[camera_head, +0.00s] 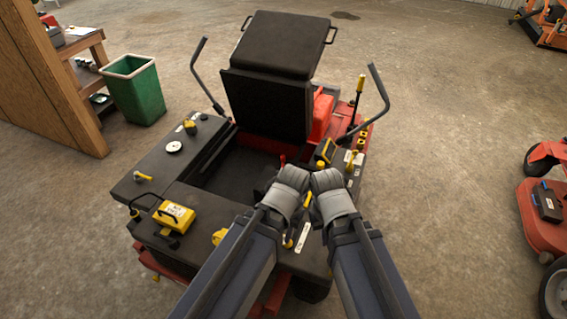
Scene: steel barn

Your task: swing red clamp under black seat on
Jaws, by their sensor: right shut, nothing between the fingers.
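The black seat (287,42) is at the top centre of the mower, with a dark upright panel (268,105) in front of it. A small red lever-like part (282,159) shows below the panel, just beyond my left gripper; I cannot tell whether it is the red clamp. My left gripper (293,177) and right gripper (325,180) are side by side over the mower deck, close together or touching. The right one is shut and empty. The left one's fingertips are hidden by its own wrist, so its opening is unclear.
Dark control levers rise at the left (203,75) and right (378,88) of the seat. A yellow box (175,215) sits on the front left deck. A green bin (135,90) and a wooden bench (45,75) stand left. Another red machine (545,205) is at right.

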